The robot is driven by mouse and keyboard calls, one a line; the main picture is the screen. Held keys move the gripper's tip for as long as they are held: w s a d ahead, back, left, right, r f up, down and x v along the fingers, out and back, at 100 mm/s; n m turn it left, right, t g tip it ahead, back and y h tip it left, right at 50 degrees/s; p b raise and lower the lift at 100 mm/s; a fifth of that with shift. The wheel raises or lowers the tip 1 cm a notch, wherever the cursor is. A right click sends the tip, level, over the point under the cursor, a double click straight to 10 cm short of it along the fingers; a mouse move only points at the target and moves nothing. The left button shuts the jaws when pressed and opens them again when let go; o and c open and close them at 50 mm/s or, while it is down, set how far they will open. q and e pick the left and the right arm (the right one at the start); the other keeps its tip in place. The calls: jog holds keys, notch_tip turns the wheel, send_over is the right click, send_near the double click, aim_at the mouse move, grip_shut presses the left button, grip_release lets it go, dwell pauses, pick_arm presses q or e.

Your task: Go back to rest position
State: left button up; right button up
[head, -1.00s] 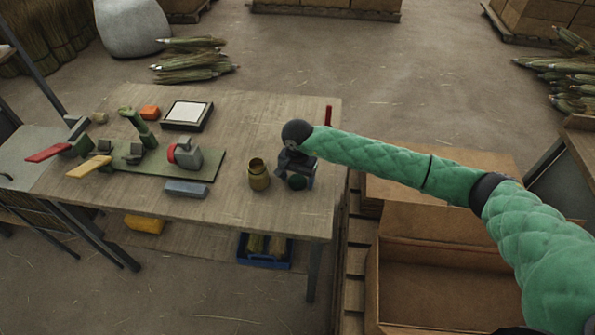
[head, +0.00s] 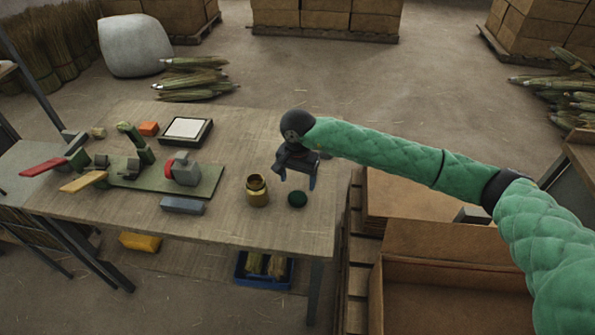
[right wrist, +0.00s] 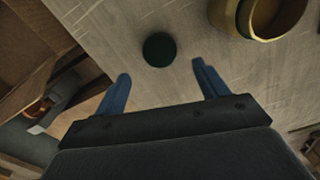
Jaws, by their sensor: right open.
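My right gripper (head: 298,178) is above the right end of the wooden table (head: 225,225), at the end of my green-sleeved arm. In the right wrist view its two blue fingers (right wrist: 160,88) are apart with nothing between them. A dark green round lid (head: 297,199) lies on the table just in front of the fingers, and it also shows in the right wrist view (right wrist: 159,49), clear of them. A brass-coloured jar (head: 257,191) stands open to the left of the lid. My left gripper is not in view.
A green board with a clamp device (head: 187,172) and red and yellow handles sits on the table's left. A grey block (head: 183,205) and a white-topped tray (head: 187,130) are near it. Open cardboard boxes (head: 440,245) stand right of the table. A blue crate (head: 262,272) is below.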

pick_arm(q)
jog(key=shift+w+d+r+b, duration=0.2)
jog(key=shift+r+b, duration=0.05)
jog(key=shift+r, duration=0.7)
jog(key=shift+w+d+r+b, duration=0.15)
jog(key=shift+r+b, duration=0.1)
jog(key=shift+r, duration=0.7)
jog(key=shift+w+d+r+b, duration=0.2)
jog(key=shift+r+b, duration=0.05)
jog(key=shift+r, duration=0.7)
pick_arm(e)
jog(key=shift+r, duration=2.3)
